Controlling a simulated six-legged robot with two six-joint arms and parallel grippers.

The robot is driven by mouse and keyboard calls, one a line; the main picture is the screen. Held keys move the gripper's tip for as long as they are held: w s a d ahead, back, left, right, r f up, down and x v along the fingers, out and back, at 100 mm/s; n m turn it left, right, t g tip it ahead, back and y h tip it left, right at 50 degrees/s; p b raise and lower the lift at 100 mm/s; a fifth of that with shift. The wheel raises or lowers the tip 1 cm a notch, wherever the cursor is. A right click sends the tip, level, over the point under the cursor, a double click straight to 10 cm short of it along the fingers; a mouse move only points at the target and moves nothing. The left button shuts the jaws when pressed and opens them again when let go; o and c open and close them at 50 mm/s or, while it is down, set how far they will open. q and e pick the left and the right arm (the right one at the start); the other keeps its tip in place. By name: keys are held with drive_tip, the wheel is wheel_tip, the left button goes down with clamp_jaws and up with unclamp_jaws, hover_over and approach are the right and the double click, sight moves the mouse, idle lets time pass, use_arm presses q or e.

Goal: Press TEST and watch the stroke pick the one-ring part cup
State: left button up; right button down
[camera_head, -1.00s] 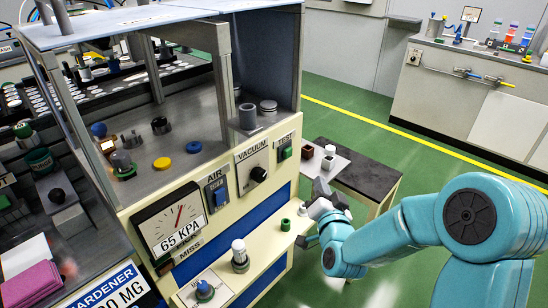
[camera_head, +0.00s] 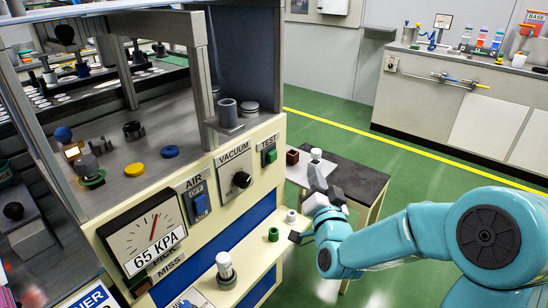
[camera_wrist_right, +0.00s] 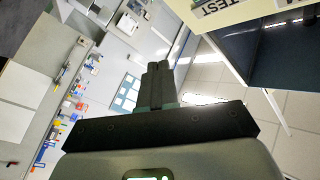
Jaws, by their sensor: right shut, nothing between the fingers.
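The TEST button (camera_head: 269,157) is green, in a dark housing under its label at the right end of the machine's cream front panel. My right gripper (camera_head: 318,177) is right of it and slightly lower in the head view, apart from it, in front of the side table. In the right wrist view its fingers (camera_wrist_right: 156,84) are together and empty, and the TEST label (camera_wrist_right: 218,8) shows at the top edge. The gauge (camera_head: 150,232) reads 65 KPA, above the PICK and MISS labels. A grey cup (camera_head: 228,108) stands on a small ledge. I cannot make out any rings. My left gripper is out of view.
The vacuum knob (camera_head: 242,180) and blue air switch (camera_head: 200,204) are left of TEST. The side table (camera_head: 360,180) holds a brown block (camera_head: 292,157) and white cup (camera_head: 316,154).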

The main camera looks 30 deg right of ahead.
sight(272, 156)
drive_tip(key=w+a+p, duration=0.1)
drive_tip(key=w+a, duration=0.2)
drive_tip(key=w, duration=0.5)
drive_tip(key=shift+a+p, duration=0.15)
drive_tip(key=shift+p, duration=0.15)
drive_tip(key=shift+w, duration=0.1)
drive_tip(key=shift+f, duration=0.1)
idle(1.5)
drive_tip(key=shift+w+a+b, duration=0.2)
drive_tip(key=shift+w+b, duration=0.2)
